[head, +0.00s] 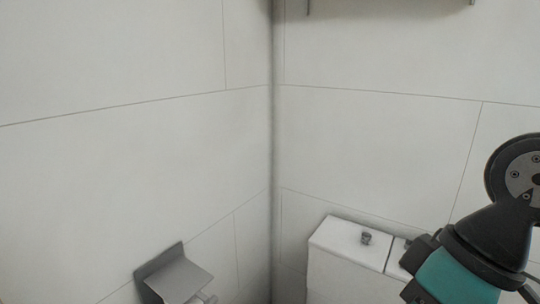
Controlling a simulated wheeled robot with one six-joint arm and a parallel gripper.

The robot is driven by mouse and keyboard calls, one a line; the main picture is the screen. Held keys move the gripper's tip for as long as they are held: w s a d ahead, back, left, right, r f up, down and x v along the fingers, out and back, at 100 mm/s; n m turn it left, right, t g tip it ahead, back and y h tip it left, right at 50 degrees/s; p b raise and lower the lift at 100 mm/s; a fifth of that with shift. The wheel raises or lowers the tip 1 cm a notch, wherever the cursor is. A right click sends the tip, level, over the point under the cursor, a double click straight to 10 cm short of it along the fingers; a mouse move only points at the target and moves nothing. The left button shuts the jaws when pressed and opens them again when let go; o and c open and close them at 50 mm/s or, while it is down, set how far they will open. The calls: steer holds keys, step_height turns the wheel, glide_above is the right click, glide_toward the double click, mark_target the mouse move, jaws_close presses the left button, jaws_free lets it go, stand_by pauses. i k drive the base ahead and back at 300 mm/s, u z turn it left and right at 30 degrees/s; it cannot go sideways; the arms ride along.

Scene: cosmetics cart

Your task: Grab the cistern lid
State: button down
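The white cistern lid (342,236) lies flat on top of the cistern (340,277) at the lower right of the head view, against the tiled wall. A small grey knob (366,238) stands up from the lid. A dark seam crosses the top to the right of the knob. My arm, black and teal, covers the right part of the lid and cistern. My gripper is not clearly visible, so its state and its distance from the lid do not show.
A grey metal paper holder (173,275) is fixed on the left wall, low down. The room corner lies left of the cistern. A shelf or rail edge (390,3) shows at the top.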

mark_target(369, 248)
steer(key=u, duration=0.05)
steer(key=k, duration=1.1)
steer(key=z, duration=0.55)
steer(key=i, duration=1.35)
steer(key=u, duration=0.85)
